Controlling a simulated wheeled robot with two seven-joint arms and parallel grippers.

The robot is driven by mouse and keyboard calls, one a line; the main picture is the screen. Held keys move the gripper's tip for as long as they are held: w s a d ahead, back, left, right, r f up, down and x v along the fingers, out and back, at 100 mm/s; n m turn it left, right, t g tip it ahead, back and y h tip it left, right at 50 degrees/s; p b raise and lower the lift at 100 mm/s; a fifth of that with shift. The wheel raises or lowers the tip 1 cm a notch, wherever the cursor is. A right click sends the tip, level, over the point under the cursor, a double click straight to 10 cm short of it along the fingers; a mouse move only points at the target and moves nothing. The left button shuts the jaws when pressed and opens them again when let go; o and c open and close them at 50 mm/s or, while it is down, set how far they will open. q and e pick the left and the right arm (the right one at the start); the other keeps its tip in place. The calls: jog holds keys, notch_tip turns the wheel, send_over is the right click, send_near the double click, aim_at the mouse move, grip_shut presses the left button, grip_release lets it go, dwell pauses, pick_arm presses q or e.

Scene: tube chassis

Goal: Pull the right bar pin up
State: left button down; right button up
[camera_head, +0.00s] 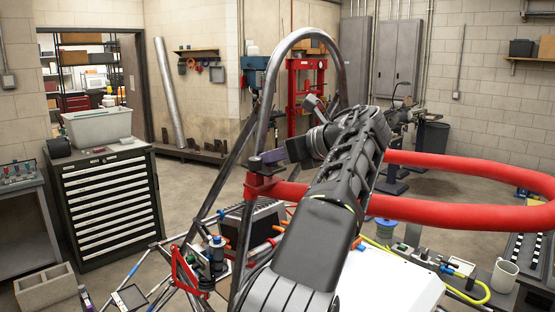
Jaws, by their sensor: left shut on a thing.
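A bent grey tube frame (334,62) rises in the middle of the view. A red bracket (263,184) is fixed on it, where a thick red padded bar (450,214) joins. A dark, purplish pin head (268,157) stands just above the bracket. My left gripper (288,152) reaches to the pin from the right, at the end of my dark arm. It is shut on the pin; the fingertips are small and partly hidden by the wrist. The pin's lower part is hard to see. My right gripper is not in view.
A black drawer cabinet (108,205) stands at left. Open floor lies between cabinet and frame.

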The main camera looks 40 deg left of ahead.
pick_arm(q)
jog(key=c, duration=1.5)
grip_release()
jog(key=shift+r, duration=0.25)
jog(key=p+v, duration=0.3)
jog(key=v, duration=0.4)
jog(key=shift+d+r, duration=0.15)
jog(key=shift+d, duration=0.3)
